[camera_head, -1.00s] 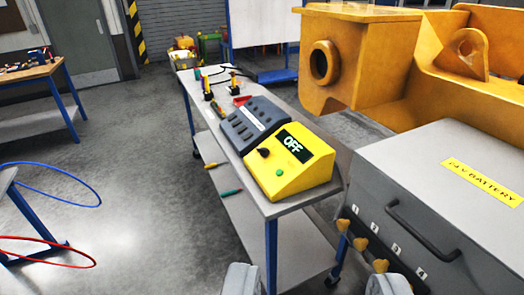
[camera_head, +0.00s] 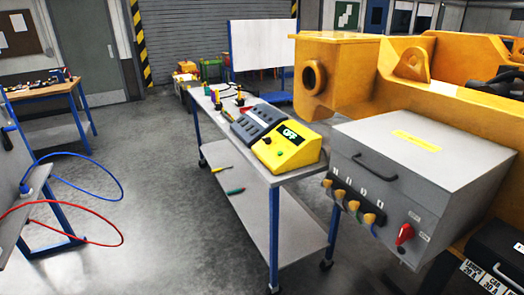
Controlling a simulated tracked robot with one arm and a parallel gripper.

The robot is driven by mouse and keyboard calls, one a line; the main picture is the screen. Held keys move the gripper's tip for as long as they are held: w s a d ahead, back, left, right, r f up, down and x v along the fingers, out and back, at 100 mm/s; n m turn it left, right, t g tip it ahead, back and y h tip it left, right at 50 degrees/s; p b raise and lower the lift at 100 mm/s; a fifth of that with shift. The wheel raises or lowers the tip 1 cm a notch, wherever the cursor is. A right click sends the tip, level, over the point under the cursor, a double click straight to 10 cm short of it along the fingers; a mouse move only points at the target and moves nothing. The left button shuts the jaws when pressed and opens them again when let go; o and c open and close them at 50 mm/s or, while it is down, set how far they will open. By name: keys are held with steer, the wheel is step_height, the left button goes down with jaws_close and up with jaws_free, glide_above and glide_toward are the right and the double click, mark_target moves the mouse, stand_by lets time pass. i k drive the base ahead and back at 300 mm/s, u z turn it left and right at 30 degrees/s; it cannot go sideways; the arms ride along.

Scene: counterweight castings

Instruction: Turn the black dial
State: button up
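The black dial (camera_head: 267,140) is a small dark knob on the sloped front of a yellow box (camera_head: 303,156). The box's display (camera_head: 290,135) reads OFF, and a green button (camera_head: 280,153) is below and right of the dial. The yellow box stands on the near end of a grey-topped trolley (camera_head: 287,178). My gripper is not in view, and nothing in view touches the dial.
A grey battery box (camera_head: 430,150) with a red switch (camera_head: 404,233) and several yellow connectors is to the right, below a big yellow casting (camera_head: 345,65). A dark grey console (camera_head: 256,119) sits behind the yellow box. A blue cable (camera_head: 100,160) loops at left.

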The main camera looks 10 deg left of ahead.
mark_target(267, 140)
steer(key=u, duration=0.55)
steer(key=i, duration=2.25)
steer(key=z, duration=0.7)
